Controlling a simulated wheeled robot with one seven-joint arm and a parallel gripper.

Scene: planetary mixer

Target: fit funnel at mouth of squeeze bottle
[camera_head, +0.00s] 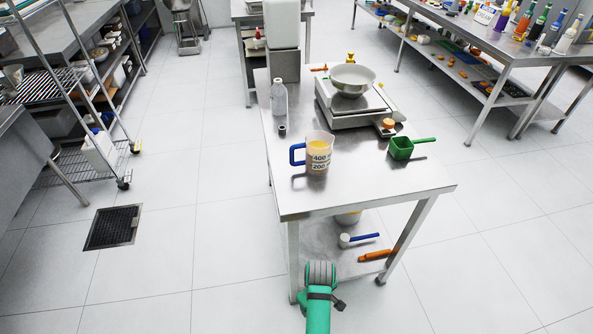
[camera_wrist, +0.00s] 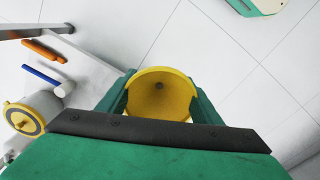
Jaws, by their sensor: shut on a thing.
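A yellow funnel (camera_wrist: 160,84) is held between the green fingers of my gripper (camera_wrist: 161,104) in the wrist view. Its wide round mouth faces the camera, with a small dark hole at its centre. My gripper is shut on it, over the floor beside the table's lower shelf. A pale, translucent bottle (camera_head: 279,97), which looks like the squeeze bottle, stands upright at the table's left edge, well apart from the funnel. Whether its mouth is open is too small to tell. The funnel cannot be made out in the head view.
The steel table (camera_head: 350,198) carries a blue-handled measuring jug (camera_head: 318,155), a green scoop (camera_head: 402,148) and a scale with a metal bowl (camera_head: 352,78). A small dark cylinder (camera_head: 282,130) is near the bottle. The lower shelf holds several items.

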